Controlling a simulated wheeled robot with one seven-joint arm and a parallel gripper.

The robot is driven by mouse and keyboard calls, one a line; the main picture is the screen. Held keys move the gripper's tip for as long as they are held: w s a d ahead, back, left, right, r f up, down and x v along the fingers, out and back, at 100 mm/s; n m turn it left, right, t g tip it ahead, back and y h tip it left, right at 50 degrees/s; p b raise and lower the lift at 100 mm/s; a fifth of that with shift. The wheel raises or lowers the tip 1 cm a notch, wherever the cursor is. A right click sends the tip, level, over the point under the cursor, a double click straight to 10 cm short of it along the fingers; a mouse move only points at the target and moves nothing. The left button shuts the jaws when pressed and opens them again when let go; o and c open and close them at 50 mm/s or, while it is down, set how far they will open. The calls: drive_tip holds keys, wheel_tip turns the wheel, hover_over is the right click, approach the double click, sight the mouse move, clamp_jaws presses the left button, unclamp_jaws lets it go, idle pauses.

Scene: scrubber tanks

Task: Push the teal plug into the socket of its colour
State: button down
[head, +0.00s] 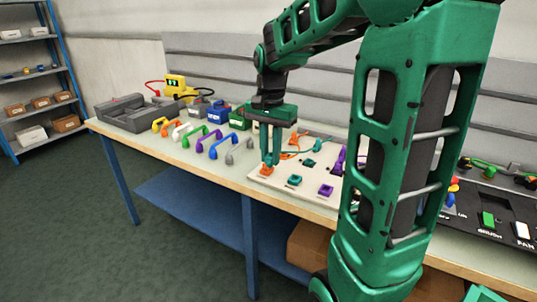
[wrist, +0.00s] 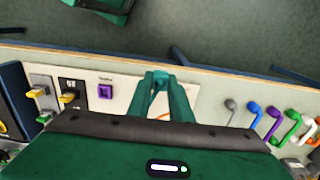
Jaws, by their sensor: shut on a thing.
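My gripper (head: 269,162) points down over the near left part of a pale socket board, close to the orange socket (head: 267,171). It is shut on the teal plug, which is mostly hidden between the like-coloured fingers; a teal cord (head: 290,151) trails right from there. The teal socket (head: 295,180) looks empty and lies just right of the gripper. The purple socket (head: 326,190) is further right. In the wrist view, my gripper (wrist: 161,76) covers the teal and orange sockets, and the purple socket (wrist: 105,91) shows at left.
An orange piece (head: 289,154), a dark teal piece (head: 309,162) and a purple piece (head: 338,160) stand behind the sockets, with cords around. Several coloured handles (head: 208,140) stand left of the board. A black panel (head: 500,210) lies at right.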

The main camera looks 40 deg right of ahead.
drive_tip(key=w+d, duration=0.3)
drive_tip(key=d, duration=0.8)
drive_tip(key=w+d, duration=0.3)
drive_tip(key=d, duration=0.9)
drive_tip(key=shift+d+f, duration=0.3)
drive_tip(key=shift+f, duration=0.1)
drive_tip(key=shift+w, duration=0.1)
drive_tip(key=shift+f, duration=4.2)
drive_tip(key=shift+f, duration=0.9)
drive_tip(key=c, duration=1)
unclamp_jaws()
drive_tip(key=shift+c, duration=0.2)
